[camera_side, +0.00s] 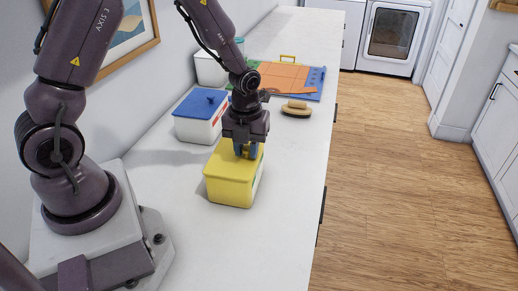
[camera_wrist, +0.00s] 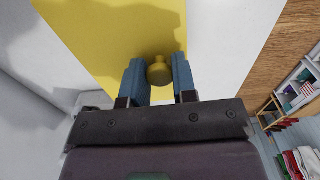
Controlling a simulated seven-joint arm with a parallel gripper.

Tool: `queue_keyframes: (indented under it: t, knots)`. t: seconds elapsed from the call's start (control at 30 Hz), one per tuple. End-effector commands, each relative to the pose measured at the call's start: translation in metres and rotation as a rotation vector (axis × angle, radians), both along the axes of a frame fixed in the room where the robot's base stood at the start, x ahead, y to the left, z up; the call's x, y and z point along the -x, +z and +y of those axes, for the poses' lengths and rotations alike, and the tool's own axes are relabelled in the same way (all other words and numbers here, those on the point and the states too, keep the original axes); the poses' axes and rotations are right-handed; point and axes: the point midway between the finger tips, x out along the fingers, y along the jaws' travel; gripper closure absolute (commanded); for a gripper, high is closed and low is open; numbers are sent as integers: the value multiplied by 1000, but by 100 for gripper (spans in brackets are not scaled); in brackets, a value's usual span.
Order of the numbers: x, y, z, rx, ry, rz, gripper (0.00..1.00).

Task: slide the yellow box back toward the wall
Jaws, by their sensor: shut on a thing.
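The yellow box (camera_side: 230,185) stands upright on the white counter, nearer its front edge than the wall. A round yellow knob (camera_wrist: 159,71) sits on its lid. My gripper (camera_side: 247,152) is over the box and points down. In the wrist view its two blue fingers (camera_wrist: 160,80) stand on either side of the knob and are shut on it. The knob is mostly hidden by the fingers in the side view. The wall (camera_side: 170,80) is at the left behind the counter.
A white box with a blue lid (camera_side: 201,113) stands close behind the yellow box, by the wall. A brush (camera_side: 296,108) and an orange and blue board (camera_side: 290,77) lie farther along the counter (camera_side: 285,190). The counter to the left of the yellow box is bare.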

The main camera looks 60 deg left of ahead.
Motion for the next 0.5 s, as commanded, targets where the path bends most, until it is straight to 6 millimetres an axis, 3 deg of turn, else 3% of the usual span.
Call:
queue_keyframes:
  t: [0.5]
  knots:
    - [46, 0, 46, 1, 7, 3, 100]
